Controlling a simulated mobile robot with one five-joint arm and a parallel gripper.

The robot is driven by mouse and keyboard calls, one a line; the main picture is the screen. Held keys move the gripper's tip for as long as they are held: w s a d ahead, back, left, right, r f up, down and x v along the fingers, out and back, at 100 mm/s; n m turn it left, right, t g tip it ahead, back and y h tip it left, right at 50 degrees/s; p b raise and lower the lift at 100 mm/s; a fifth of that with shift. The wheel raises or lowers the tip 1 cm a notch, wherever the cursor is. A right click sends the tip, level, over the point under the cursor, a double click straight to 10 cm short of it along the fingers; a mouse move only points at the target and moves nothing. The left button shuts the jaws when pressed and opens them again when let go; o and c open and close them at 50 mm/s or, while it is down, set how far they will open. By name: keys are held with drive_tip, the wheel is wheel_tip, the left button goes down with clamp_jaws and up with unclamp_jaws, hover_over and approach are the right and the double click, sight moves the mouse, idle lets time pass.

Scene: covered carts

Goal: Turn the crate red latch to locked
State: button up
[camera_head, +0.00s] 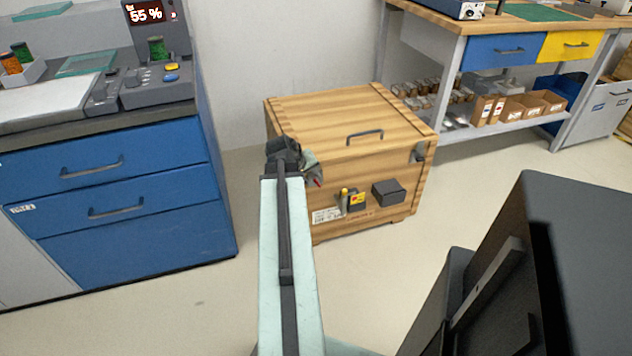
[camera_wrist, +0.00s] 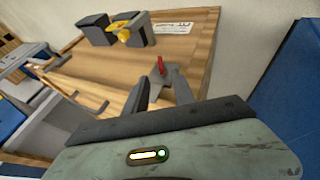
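The wooden crate (camera_head: 350,120) stands on the floor with its lid down. Its red latch (camera_wrist: 160,66) shows in the wrist view as a small upright red lever on a grey mount at the crate's front face. My gripper (camera_wrist: 159,76) is open, its two grey fingers reaching toward the latch, with the red lever seen between their tips. I cannot tell whether they touch it. In the head view my gripper (camera_head: 311,170) is at the crate's front left and largely hides the latch; only a bit of red shows.
A yellow latch (camera_head: 356,197) and a dark box (camera_head: 388,192) sit on the crate's front, right of my gripper. A blue drawer cabinet (camera_head: 110,200) stands at left, a workbench (camera_head: 450,22) behind at right. Bare floor (camera_head: 200,300) lies in front.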

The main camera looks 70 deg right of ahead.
sight(316, 181)
drive_tip(key=b+x, duration=0.6)
drive_tip(key=x, duration=0.2)
drive_tip(key=shift+w+a+f, duration=0.1)
drive_tip(key=shift+a, duration=0.05)
drive_tip(key=shift+r, duration=0.2)
clamp_jaws()
